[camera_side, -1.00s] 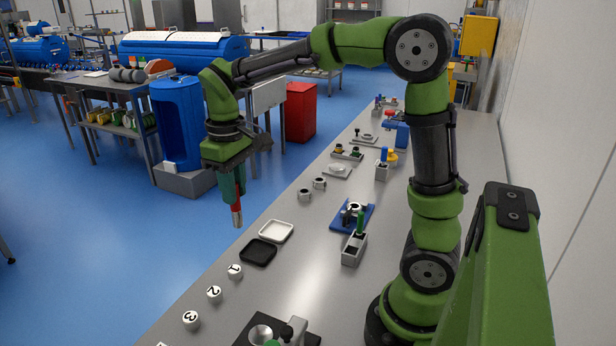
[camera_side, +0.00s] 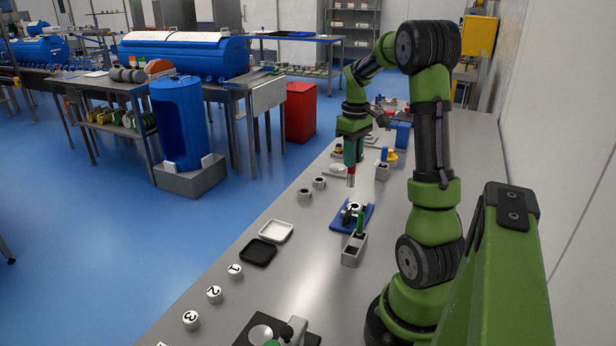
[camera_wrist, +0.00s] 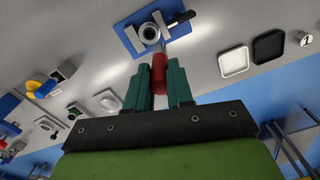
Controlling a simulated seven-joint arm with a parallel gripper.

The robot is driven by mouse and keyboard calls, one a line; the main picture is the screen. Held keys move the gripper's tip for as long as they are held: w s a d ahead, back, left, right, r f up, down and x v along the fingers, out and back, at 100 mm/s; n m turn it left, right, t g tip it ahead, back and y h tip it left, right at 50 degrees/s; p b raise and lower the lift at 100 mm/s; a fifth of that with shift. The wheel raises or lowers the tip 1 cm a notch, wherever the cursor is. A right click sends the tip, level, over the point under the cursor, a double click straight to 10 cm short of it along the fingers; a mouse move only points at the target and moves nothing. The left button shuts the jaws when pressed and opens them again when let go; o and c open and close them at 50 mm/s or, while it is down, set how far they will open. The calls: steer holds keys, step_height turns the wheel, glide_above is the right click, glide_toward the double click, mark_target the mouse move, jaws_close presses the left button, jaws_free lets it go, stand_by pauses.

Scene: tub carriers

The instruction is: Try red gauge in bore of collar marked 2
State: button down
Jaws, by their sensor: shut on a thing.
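My gripper (camera_side: 352,158) is shut on the red gauge (camera_side: 351,171), which points down with its bare metal tip lowest. The wrist view shows the gauge (camera_wrist: 160,72) between the teal fingers (camera_wrist: 159,82). A blue fixture (camera_side: 340,218) on the bench holds a pale ring-shaped collar (camera_side: 354,207); no number is readable on it. In the side view the gauge hangs above and apart from it. In the wrist view the gauge tip overlaps the collar's edge (camera_wrist: 148,31). White round pieces marked 1 (camera_side: 234,271), 2 (camera_side: 214,294) and 3 (camera_side: 191,319) stand along the bench's left edge.
Two loose grey rings (camera_side: 319,183) (camera_side: 304,195) lie behind the fixture. A grey block with a green-handled piece (camera_side: 354,249) stands in front of it. A white tray (camera_side: 276,231) and a black tray (camera_side: 258,252) lie to the left.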

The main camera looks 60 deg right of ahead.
step_height(320, 180, down, 7)
steer(key=s+d+n, duration=0.1)
steer(key=n, duration=0.2)
steer(key=shift+d+r, duration=0.15)
steer(key=shift+d, duration=0.2)
stand_by(0.4)
steer(key=shift+s+f, duration=0.15)
steer(key=shift+f, duration=0.15)
stand_by(1.7)
stand_by(0.6)
